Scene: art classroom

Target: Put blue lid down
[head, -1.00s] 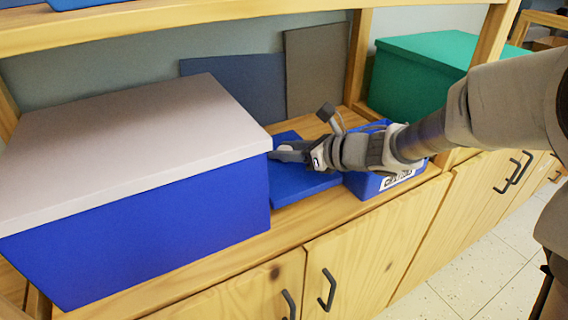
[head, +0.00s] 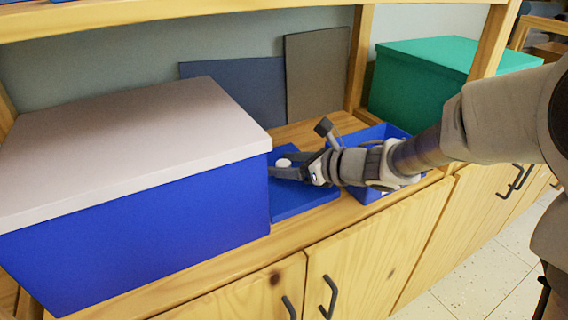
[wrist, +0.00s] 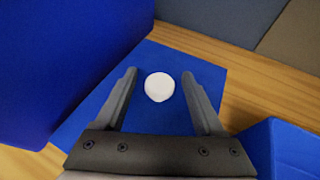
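The blue lid (head: 303,200) is a flat square panel lying on the wooden shelf, between a large box and a small bin. Its round white knob (wrist: 159,87) stands up in the middle and also shows in the head view (head: 283,163). My gripper (wrist: 160,73) is over the lid with its fingers spread, one on each side of the knob. Gaps show between the knob and both fingers. In the head view my gripper (head: 278,167) reaches in from the right and hides part of the lid.
The large blue box (head: 150,225) with a grey top stands close to the lid's left side. The open blue bin (head: 362,192) is at its right, partly behind my arm. Dark panels (head: 315,75) lean at the back. A green box (head: 420,85) stands further right.

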